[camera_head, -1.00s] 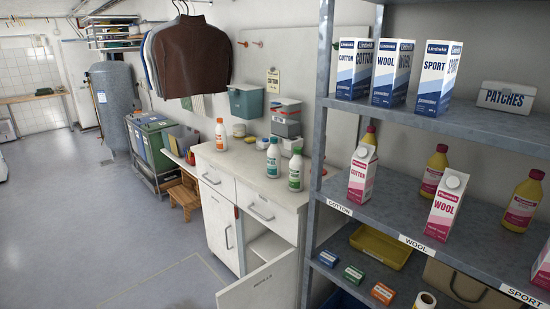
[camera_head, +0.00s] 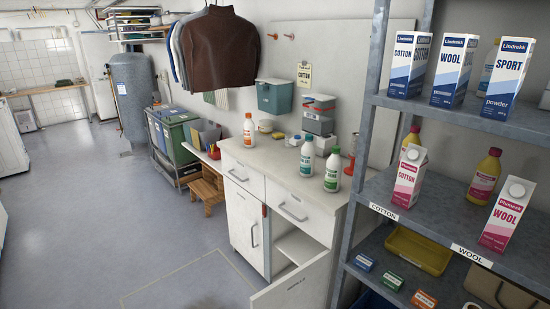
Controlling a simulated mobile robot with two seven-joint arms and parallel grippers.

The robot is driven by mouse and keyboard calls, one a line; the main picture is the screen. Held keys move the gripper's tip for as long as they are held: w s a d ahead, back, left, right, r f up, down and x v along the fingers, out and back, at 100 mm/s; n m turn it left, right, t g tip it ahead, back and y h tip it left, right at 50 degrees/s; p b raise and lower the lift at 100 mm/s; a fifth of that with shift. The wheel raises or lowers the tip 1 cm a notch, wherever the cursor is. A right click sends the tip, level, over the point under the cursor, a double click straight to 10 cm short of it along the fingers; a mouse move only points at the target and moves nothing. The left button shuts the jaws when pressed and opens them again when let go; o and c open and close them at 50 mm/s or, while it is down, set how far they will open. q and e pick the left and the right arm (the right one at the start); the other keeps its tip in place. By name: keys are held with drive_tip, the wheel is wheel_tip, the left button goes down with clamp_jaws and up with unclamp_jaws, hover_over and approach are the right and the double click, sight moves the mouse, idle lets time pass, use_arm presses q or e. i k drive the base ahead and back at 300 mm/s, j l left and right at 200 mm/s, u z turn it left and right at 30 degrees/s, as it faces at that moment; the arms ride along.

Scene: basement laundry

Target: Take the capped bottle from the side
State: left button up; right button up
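Three white bottles stand upright on the white counter (camera_head: 270,158). One with an orange label (camera_head: 249,131) is at the far left end. One with a teal label (camera_head: 307,160) and one with a green label (camera_head: 332,172) stand close together near the right end. Neither of my grippers is in view.
A metal shelf (camera_head: 388,187) with cartons and yellow bottles (camera_head: 485,177) stands at the right. A cabinet door (camera_head: 293,289) hangs open below the counter. A wooden stool (camera_head: 207,189) is beside the cabinet. The floor (camera_head: 90,220) at the left is clear.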

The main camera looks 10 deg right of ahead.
sight(308, 151)
drive_tip(key=i+j+u, duration=0.25)
drive_tip(key=u, duration=0.25)
drive_tip(key=i+j+u, duration=0.35)
drive_tip(key=u, duration=0.15)
drive_tip(key=i+j, duration=0.15)
drive_tip(key=i, duration=0.25)
drive_tip(key=i+j+z, duration=0.15)
drive_tip(key=i, duration=0.2)
drive_tip(key=i+j, duration=0.15)
drive_tip(key=i, duration=0.25)
drive_tip(key=i+l+z, duration=0.1)
drive_tip(key=i+z, duration=0.15)
drive_tip(key=z, duration=0.2)
drive_tip(key=i+z, duration=0.25)
drive_tip(key=z, duration=0.2)
drive_tip(key=i+z, duration=0.2)
drive_tip(key=z, duration=0.25)
drive_tip(key=i+l+z, duration=0.1)
drive_tip(key=i+z, duration=0.65)
drive_tip(key=z, duration=0.2)
